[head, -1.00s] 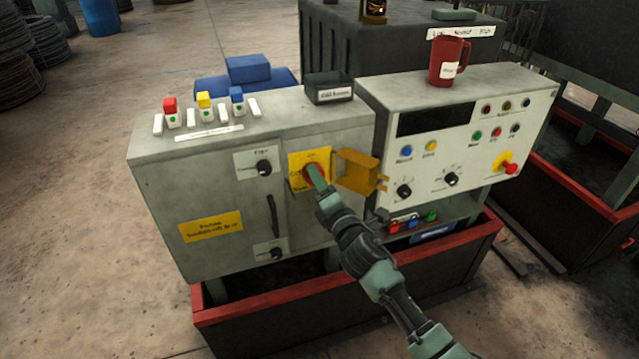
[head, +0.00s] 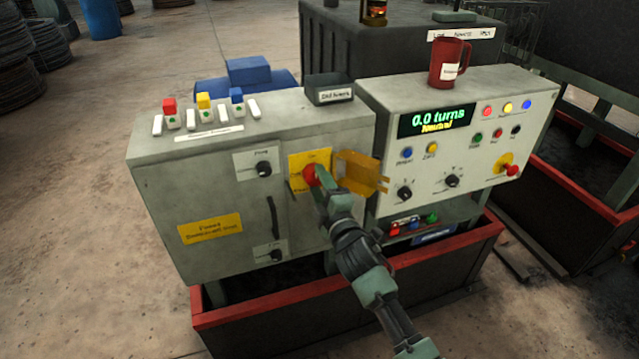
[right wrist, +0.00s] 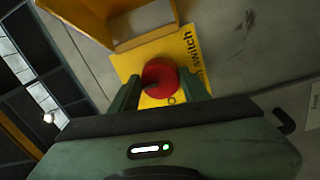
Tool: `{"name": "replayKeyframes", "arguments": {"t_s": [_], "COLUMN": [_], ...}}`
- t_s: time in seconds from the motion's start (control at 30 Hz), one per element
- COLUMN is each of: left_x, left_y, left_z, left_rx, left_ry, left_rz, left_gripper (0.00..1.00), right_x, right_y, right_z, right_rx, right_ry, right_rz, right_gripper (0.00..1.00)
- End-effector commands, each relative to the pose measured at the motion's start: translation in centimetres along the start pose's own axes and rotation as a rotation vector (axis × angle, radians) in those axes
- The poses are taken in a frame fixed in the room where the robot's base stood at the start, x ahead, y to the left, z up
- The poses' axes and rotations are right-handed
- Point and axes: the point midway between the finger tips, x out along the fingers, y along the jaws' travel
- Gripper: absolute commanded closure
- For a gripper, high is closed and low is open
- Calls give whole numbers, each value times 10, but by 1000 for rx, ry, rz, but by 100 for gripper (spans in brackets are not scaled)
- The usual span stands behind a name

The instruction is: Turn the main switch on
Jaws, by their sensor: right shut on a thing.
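The main switch is a red knob (head: 309,174) on a yellow plate (head: 296,160) on the front of the grey cabinet. My right gripper (head: 318,182) is at the knob, its fingers shut on it. In the right wrist view the red knob (right wrist: 160,77) sits between the two fingers (right wrist: 168,90), in front of the yellow plate (right wrist: 198,62) lettered "Switch". A yellow hinged guard (head: 360,172) stands swung aside, right of the plate. The console display (head: 436,118) is lit and reads "0.0 turns" and "Neutral". The left gripper is not in view.
A black knob (head: 264,169) and a dark handle (head: 272,216) are left of the switch on the cabinet (head: 215,190). The control console (head: 385,125) stands to the right with a red mug (head: 447,62) on top. A red-edged bin (head: 270,304) lies below.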

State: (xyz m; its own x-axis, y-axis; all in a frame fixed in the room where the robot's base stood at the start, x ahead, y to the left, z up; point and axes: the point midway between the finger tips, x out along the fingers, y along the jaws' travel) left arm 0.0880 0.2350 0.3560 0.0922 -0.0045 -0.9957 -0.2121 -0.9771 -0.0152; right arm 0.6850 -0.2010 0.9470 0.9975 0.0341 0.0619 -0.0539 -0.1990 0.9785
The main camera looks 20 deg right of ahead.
Motion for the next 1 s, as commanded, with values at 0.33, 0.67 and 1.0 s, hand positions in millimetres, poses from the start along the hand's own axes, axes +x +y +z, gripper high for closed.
{"name": "replayKeyframes", "arguments": {"t_s": [0.33, 0.67, 1.0], "left_x": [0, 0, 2], "left_y": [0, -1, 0], "left_z": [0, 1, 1], "left_rx": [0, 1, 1], "left_ry": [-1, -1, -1], "left_rz": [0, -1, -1], "left_gripper": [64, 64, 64], "right_x": [0, 0, -12], "right_y": [-1, -1, -2], "right_z": [1, 0, 1], "right_rx": [16, 15, 13], "right_ry": [-2, -2, -1], "right_rz": [-2, -1, -2], "right_gripper": [94, 32, 32]}}
